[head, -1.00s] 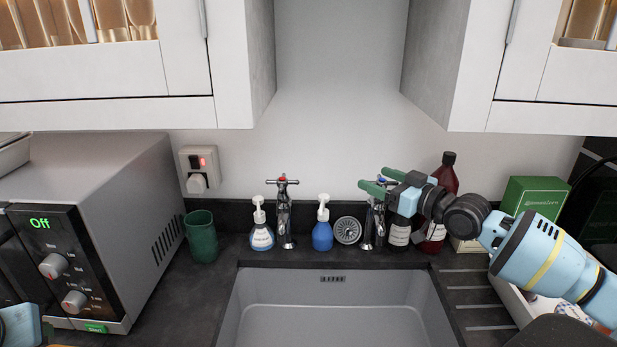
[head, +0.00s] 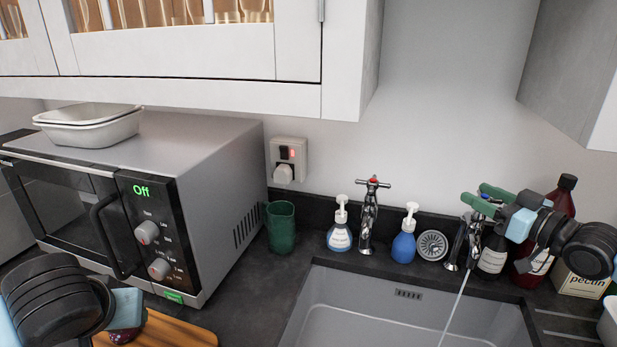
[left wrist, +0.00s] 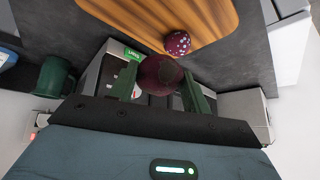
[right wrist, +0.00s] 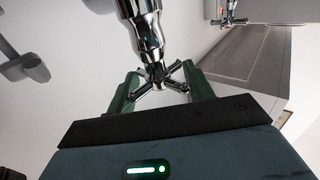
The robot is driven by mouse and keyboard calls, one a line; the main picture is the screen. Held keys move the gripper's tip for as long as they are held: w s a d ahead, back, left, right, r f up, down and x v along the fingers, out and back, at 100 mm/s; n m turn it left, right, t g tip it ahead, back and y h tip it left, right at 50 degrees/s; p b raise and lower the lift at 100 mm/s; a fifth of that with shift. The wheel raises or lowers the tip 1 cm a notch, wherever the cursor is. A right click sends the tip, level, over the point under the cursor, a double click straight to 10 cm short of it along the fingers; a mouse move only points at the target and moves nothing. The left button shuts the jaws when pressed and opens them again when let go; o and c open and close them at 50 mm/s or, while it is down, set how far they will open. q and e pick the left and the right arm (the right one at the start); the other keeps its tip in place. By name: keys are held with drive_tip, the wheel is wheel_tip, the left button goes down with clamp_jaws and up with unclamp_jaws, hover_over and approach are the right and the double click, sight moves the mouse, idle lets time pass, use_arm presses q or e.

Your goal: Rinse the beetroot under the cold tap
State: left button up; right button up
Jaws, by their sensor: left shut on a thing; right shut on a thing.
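The beetroot (left wrist: 158,77), dark and round, is between the fingers of my left gripper (left wrist: 164,90), which is shut on it. In the head view the left gripper (head: 125,318) is at the lower left over the board, its fingers mostly hidden. The cold tap (head: 457,246) stands behind the sink's right part, and a thin water stream (head: 454,308) falls from it into the sink (head: 400,325). My right gripper (head: 474,197) is shut on the cold tap's cross handle, which also shows in the right wrist view (right wrist: 158,78).
A speckled purple round thing (left wrist: 178,42) lies on the wooden board (left wrist: 215,22). The microwave (head: 215,165) reads Off. A green cup (head: 281,230), two pump bottles, the other tap (head: 368,215) and a strainer (head: 432,246) line the back. Dark bottles stand near my right gripper.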

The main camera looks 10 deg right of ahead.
use_arm(q)
wheel_tip(320, 180, down, 3)
drive_tip(key=shift+d+r+b, duration=0.1)
drive_tip(key=shift+b, duration=0.35)
use_arm(e)
drive_tip(key=shift+w+d+f+n+y, duration=0.1)
drive_tip(key=shift+d+n+y, duration=0.05)
drive_tip(key=shift+n+y, duration=0.25)
use_arm(q)
wheel_tip(320, 180, down, 2)
drive_tip(key=shift+f+g+b, duration=0.1)
drive_tip(key=shift+g+b, duration=0.3)
use_arm(e)
drive_tip(key=shift+n+g+y, duration=0.5)
drive_tip(key=shift+g+y, duration=0.1)
drive_tip(key=shift+y, duration=0.3)
use_arm(q)
drive_tip(key=shift+f, duration=0.35)
use_arm(e)
drive_tip(key=shift+n+g+y, duration=0.3)
drive_tip(key=shift+y, duration=0.1)
drive_tip(key=shift+r, duration=0.2)
use_arm(q)
drive_tip(key=shift+d, duration=0.1)
use_arm(e)
drive_tip(key=o, duration=1)
drive_tip(key=shift+f, duration=0.1)
drive_tip(key=shift+c, duration=0.2)
use_arm(q)
drive_tip(key=shift+r, duration=0.1)
